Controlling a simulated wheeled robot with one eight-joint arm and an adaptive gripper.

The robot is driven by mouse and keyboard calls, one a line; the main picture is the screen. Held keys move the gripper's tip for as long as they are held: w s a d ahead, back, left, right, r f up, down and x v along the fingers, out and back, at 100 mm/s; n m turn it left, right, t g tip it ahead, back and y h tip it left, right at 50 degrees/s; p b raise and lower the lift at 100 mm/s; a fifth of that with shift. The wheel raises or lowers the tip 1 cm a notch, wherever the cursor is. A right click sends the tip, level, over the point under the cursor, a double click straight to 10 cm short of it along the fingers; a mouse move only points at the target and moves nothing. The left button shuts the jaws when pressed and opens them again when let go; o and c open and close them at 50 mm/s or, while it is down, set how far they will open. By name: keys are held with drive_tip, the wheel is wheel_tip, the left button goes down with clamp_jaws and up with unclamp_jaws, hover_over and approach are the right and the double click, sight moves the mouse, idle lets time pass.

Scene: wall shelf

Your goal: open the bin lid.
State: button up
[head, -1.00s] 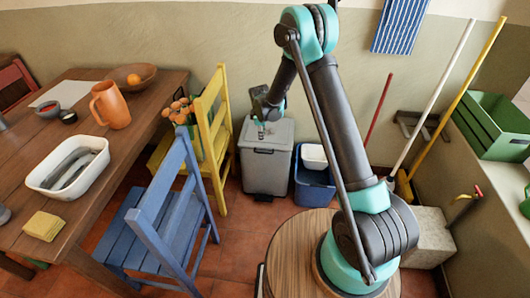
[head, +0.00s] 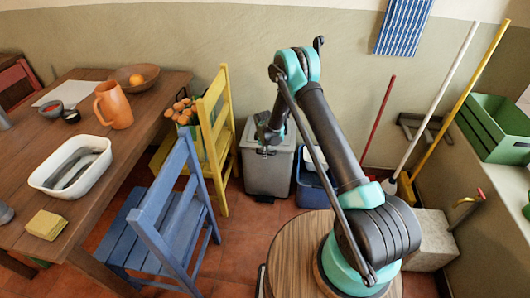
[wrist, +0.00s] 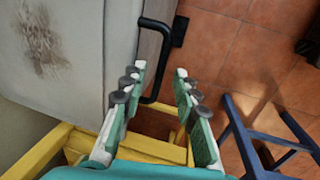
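The grey bin (head: 268,178) stands on the floor against the wall, its lid partly hidden behind my arm in the head view. In the wrist view, the pale lid (wrist: 75,50) with a brown smudge fills the upper left and looks shut. A black bar handle (wrist: 164,45) sticks out from its edge. My gripper (wrist: 161,72) is open, its two fingers pointing toward the handle, with the handle's near end showing between the fingertips. I cannot tell whether a finger touches it. In the head view, my gripper (head: 268,141) is over the bin's front top edge.
A yellow chair (head: 217,140) stands close to the bin's left, and a blue chair (head: 175,205) is in front of it. A blue crate (head: 312,190) is close to the bin's right. Tiled floor (head: 245,212) is clear in front of the bin.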

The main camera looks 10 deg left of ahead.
clamp_jaws()
idle(0.6)
